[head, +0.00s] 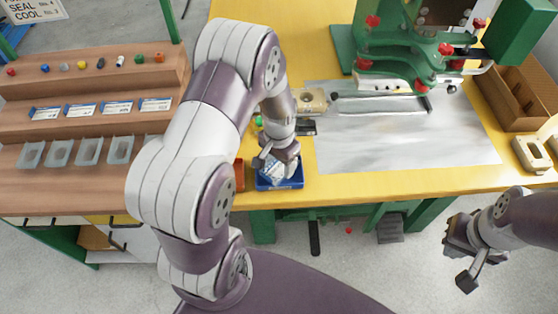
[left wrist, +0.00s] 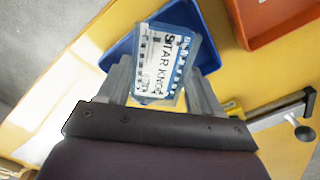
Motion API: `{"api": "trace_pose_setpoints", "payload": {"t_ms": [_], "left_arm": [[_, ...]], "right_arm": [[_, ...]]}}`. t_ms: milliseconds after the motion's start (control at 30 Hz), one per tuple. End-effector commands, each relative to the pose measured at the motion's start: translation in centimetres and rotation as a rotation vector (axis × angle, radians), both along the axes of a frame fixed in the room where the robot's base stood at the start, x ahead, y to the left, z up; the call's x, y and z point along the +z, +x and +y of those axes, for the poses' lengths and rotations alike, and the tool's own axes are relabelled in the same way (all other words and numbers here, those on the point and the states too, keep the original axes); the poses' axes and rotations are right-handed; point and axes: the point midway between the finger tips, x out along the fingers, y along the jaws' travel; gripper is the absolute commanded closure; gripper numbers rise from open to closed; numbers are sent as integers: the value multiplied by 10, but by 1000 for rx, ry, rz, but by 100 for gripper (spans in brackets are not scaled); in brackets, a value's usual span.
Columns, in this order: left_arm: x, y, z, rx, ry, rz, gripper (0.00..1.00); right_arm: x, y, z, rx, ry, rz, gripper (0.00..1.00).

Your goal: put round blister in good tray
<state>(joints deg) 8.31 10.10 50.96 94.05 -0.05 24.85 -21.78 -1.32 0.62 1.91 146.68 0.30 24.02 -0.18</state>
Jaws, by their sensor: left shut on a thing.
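A blister pack (left wrist: 160,66) with a printed card reading something like "STAR KNOB" is held between the fingers of my left gripper (left wrist: 165,80) in the left wrist view. In the head view my left gripper (head: 276,160) is shut on the blister (head: 275,172), above the blue tray (head: 281,186) at the front edge of the yellow table. The blue tray (left wrist: 207,56) also shows behind the blister in the left wrist view. I cannot tell whether the blister touches the tray floor. My right gripper (head: 460,262) is off the table's front edge at the lower right and looks open and empty.
An orange-red tray (left wrist: 272,18) lies beside the blue tray. A green press (head: 420,50) stands at the back on the yellow table, with a bare grey sheet (head: 400,140) before it. A wooden shelf (head: 90,120) with grey bins and cards is at the left.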

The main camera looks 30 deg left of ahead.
Motion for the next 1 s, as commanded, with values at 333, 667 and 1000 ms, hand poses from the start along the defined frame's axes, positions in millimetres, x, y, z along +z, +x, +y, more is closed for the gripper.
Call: {"api": "trace_pose_setpoints", "payload": {"t_ms": [333,667,1000], "left_arm": [[-3,0,0,0,0,1,10],[26,1,0,0,1,-4,10],[107,1,0,0,1,-2,10]], "right_arm": [[-1,0,0,0,0,0,100],[3,0,0,0,0,0,100],[8,0,0,0,0,0,100]]}}
